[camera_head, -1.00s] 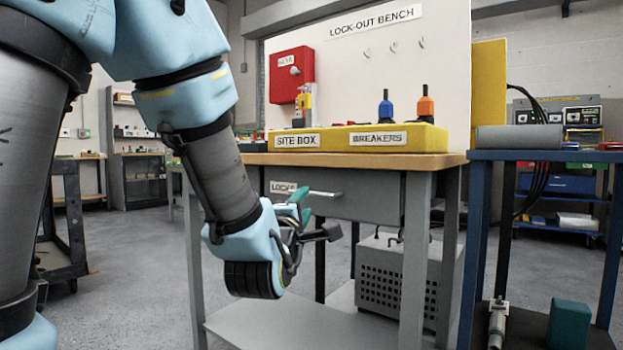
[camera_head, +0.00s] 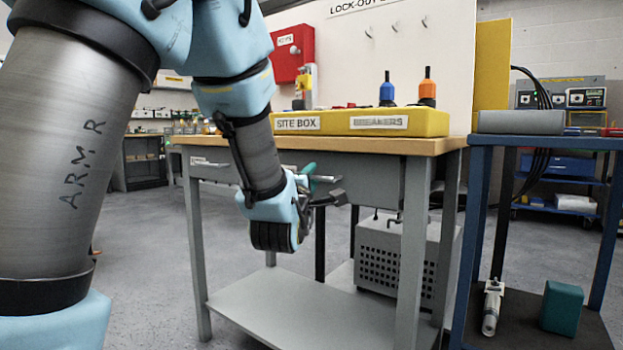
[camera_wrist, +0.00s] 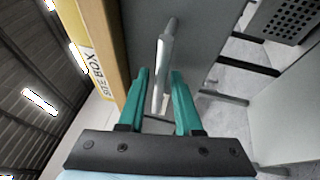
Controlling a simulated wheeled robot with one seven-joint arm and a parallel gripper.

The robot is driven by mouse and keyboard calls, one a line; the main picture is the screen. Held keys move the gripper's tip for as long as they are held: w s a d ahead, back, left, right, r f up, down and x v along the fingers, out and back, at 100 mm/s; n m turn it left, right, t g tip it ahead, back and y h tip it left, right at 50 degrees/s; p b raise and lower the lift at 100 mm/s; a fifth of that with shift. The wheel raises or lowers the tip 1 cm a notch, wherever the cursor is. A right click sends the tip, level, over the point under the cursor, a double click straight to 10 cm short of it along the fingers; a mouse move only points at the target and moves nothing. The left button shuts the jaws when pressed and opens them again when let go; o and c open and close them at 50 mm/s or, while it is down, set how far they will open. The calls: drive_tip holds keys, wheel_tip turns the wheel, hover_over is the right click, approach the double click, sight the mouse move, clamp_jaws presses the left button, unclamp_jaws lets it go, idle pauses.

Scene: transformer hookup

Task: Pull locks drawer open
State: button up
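The locks drawer (camera_head: 375,180) is a grey drawer under the wooden bench top, and its front looks flush with the bench. Its label is mostly hidden by my arm. A silver bar handle (camera_head: 322,179) stands out from its front. My gripper (camera_head: 312,182) is at the handle, below the bench edge. In the wrist view the teal fingers of my gripper (camera_wrist: 160,78) are apart, one on each side of the handle (camera_wrist: 166,48), with gaps showing. The drawer front (camera_wrist: 205,40) lies beyond the fingertips.
The bench top (camera_head: 440,145) carries a yellow site box and breakers tray (camera_head: 400,123). A grey leg (camera_head: 414,240) and lower shelf (camera_head: 300,305) frame the space below, with a perforated grey box (camera_head: 395,270) there. A blue-framed table (camera_head: 468,235) stands at right.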

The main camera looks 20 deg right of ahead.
clamp_jaws()
idle(1.1)
